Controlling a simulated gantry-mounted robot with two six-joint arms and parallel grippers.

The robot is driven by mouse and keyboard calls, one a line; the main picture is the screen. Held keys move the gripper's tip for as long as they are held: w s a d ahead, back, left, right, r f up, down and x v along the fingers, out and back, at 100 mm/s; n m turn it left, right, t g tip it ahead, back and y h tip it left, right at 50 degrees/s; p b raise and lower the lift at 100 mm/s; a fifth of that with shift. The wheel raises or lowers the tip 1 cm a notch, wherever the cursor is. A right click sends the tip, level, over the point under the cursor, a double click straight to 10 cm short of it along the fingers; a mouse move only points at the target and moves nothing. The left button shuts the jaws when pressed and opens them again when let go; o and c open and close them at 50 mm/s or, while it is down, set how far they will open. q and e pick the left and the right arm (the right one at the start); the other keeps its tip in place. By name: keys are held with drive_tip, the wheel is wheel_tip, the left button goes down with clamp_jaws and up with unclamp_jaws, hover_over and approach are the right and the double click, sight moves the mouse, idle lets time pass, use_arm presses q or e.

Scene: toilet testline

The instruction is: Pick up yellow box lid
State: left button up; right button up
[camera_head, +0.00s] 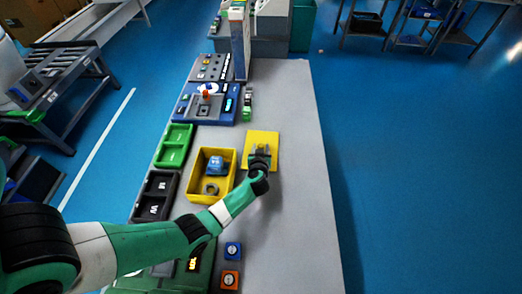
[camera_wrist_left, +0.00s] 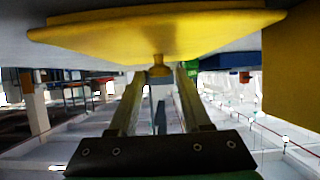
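The yellow box lid (camera_head: 263,138) is a flat yellow plate that appears to lie on the grey table, just right of the open yellow box (camera_head: 190,190). My left gripper (camera_head: 260,151) is over the lid, pointing down at it. In the left wrist view the lid (camera_wrist_left: 150,34) spans the top, with a small yellow knob (camera_wrist_left: 158,69) at its middle. The knob sits between the left gripper's fingertips (camera_wrist_left: 160,73). Whether the fingers press on it or stand slightly apart cannot be told. My right gripper is not in view.
The box holds a blue part (camera_head: 217,164) and a ring (camera_head: 211,188). Green (camera_head: 175,146) and black (camera_head: 155,195) trays line the left side. Small blue (camera_head: 233,250) and orange (camera_head: 230,279) cubes sit at the front. The table's right side (camera_head: 302,180) is clear.

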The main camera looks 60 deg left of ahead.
use_arm(q)
clamp_jaws()
drive_tip(key=shift+r, duration=0.15)
drive_tip(key=shift+r, duration=0.3)
wheel_tip(320, 180, up, 3)
drive_tip(key=shift+f+p, duration=0.1)
drive_tip(key=shift+p, duration=0.8)
drive_tip(key=s+a+r+p+v, duration=0.1)
drive_tip(key=a+r+p+v, duration=0.1)
drive_tip(key=p+v, duration=1.4)
drive_tip(key=p, duration=0.2)
drive_tip(key=shift+s+d+r+p, duration=0.2)
drive_tip(key=shift+s+d+p, duration=0.1)
drive_tip(key=shift+p, duration=0.1)
